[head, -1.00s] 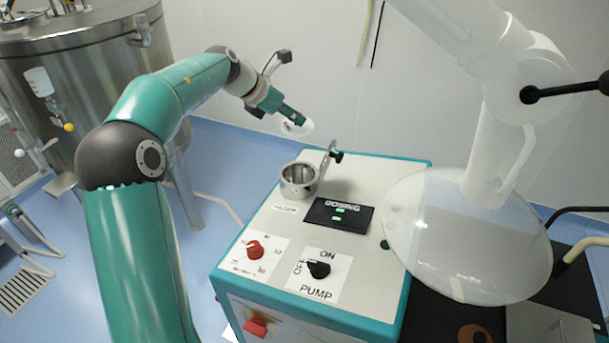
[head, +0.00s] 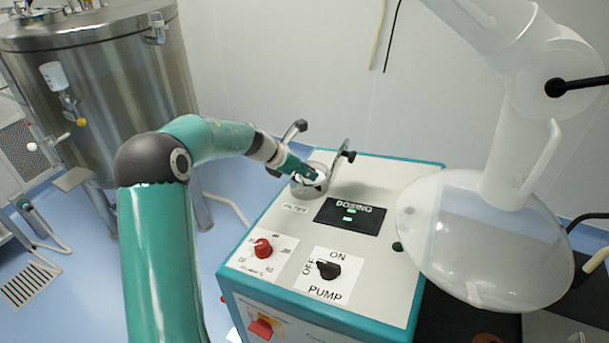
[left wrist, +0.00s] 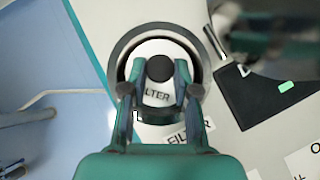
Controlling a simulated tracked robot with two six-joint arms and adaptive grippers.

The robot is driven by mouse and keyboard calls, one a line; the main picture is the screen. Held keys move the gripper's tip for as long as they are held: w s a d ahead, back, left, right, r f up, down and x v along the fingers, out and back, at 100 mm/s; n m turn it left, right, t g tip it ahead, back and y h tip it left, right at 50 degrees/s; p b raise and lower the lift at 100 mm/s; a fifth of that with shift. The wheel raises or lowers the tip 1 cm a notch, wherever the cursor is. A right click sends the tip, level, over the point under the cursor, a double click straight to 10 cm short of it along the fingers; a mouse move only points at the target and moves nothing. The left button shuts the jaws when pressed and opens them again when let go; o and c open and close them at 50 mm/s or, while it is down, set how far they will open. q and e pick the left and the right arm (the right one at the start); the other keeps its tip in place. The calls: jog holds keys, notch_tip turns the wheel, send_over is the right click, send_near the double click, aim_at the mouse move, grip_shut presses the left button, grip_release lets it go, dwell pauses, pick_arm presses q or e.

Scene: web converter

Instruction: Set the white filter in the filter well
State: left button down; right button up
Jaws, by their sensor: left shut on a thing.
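The white filter (left wrist: 157,48) is a round disc with a dark knob and the partly hidden word "FILTER" on it. The filter well (head: 309,190) is a steel cup on the dosing machine's top; its rim (left wrist: 202,58) shows around the filter in the left wrist view. My left gripper (head: 313,175) reaches down at the well's mouth, and its fingers (left wrist: 160,88) are shut on the filter's knob. A dark gap shows between disc and rim. I cannot tell how deep the filter sits. My right gripper is not in view.
The well's open lid (head: 338,158) stands up on its right. In front are the dosing display (head: 350,215), a red knob (head: 263,248) and the black pump switch (head: 328,270). A large translucent disc on an arm (head: 490,240) hangs at the right. A steel tank (head: 110,85) stands at the left.

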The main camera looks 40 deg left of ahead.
pick_arm(q)
jog(key=shift+f, duration=0.5)
jog(key=shift+f, duration=0.1)
jog(key=c, duration=1.2)
grip_release()
jog(key=shift+o, duration=0.2)
jog(key=shift+s+a+r, duration=0.1)
jog(key=shift+s+r, duration=0.2)
jog(key=shift+r, duration=0.1)
jog(key=v, duration=1.1)
jog(key=shift+r, duration=0.1)
